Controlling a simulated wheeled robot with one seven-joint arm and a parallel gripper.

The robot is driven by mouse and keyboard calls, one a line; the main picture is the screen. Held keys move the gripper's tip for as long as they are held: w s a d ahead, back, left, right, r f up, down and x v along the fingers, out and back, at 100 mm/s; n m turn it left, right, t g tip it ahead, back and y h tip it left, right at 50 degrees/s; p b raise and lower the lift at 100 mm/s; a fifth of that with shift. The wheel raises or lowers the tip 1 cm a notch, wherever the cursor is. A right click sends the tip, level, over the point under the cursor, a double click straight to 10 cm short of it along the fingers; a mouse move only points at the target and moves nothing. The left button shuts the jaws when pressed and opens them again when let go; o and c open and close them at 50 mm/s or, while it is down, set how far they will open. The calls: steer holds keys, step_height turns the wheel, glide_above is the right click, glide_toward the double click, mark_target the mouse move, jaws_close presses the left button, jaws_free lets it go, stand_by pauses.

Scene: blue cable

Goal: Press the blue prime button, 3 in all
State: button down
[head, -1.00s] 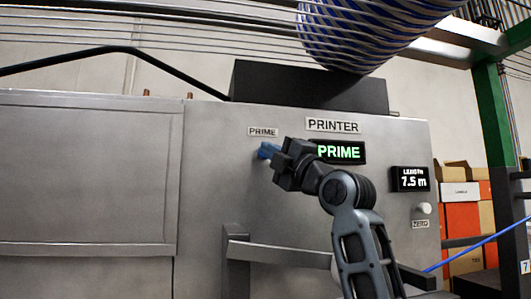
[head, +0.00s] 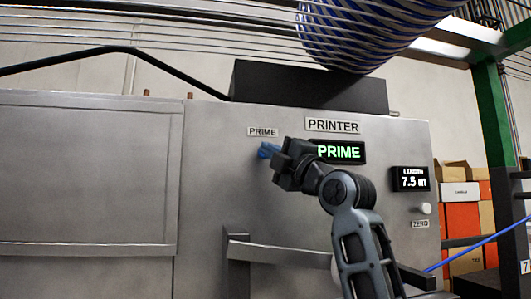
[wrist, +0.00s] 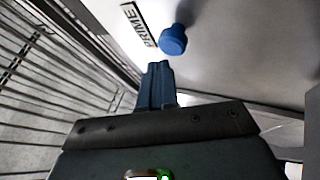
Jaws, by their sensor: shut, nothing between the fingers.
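The blue prime button (wrist: 173,40) sticks out of the grey printer panel (head: 215,190), beside the PRIME label (wrist: 138,24). In the head view the label (head: 263,132) is just above the blue shape at the gripper's tip. My gripper (wrist: 158,72) is shut and empty, its blue fingers together. In the wrist view the fingertips are just below the button; I cannot tell whether they touch it. In the head view my gripper (head: 268,151) reaches the panel from the right and largely hides the button. The green display (head: 339,152) reads PRIME.
A display (head: 411,179) reads 7.5 m, with a white knob (head: 424,208) and a ZERO label (head: 420,224) below it. A metal rail (head: 275,252) juts out low on the panel. Boxes (head: 463,215) and a green post (head: 494,120) stand at the right.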

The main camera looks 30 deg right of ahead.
steer(key=shift+w, duration=0.1)
stand_by(0.3)
steer(key=shift+w+d+b, duration=0.1)
steer(key=shift+w+b, duration=0.2)
